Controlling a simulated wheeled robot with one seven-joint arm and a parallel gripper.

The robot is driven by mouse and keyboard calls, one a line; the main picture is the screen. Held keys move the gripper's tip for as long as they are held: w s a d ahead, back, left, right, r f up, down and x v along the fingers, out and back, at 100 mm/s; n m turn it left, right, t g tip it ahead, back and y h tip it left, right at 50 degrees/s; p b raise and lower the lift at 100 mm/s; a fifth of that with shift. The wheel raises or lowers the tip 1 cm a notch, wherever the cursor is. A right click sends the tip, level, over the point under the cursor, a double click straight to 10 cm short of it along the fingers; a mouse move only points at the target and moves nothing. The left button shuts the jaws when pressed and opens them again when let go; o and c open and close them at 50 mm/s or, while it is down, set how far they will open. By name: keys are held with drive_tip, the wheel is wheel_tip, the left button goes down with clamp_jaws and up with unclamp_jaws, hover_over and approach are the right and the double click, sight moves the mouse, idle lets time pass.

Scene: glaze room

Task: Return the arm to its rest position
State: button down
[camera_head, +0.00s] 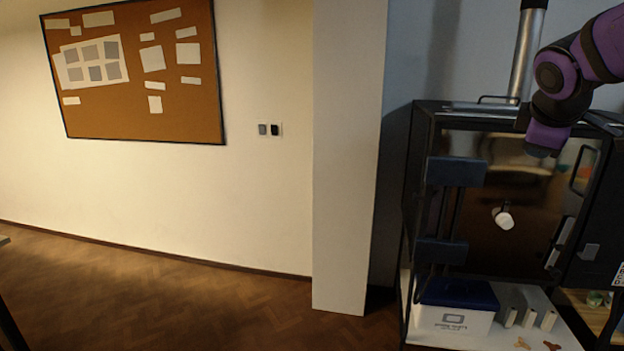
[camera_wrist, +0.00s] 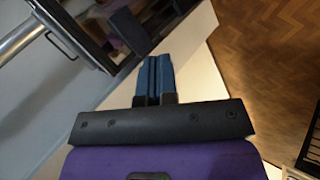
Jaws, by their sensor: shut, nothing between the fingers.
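My arm is purple and black and enters the head view at the upper right. My gripper (camera_head: 541,152) hangs in front of the upper part of a dark cabinet with a glossy front (camera_head: 500,215). In the wrist view my gripper (camera_wrist: 155,62) shows its two blue fingers pressed together, shut and empty. The fingers point toward the dark cabinet frame at the top of that view. I cannot tell the exact gap between the gripper and the cabinet.
A white pillar (camera_head: 347,150) is left of the cabinet. The wooden floor (camera_head: 150,300) at left is clear.

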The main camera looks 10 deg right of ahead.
drive_tip(key=s+a+f+m+y, duration=0.2)
drive_tip(key=s+a+f+m, duration=0.1)
drive_tip(key=s+a, duration=0.5)
drive_tip(key=s+a+f+m+g+y, duration=0.1)
drive_tip(key=s+a+f+m+y, duration=0.2)
drive_tip(key=s+a+m, duration=0.2)
drive_tip(key=s+a, duration=0.2)
drive_tip(key=s, duration=0.1)
drive_tip(key=shift+s+a+f, duration=0.3)
drive_tip(key=shift+a, duration=0.1)
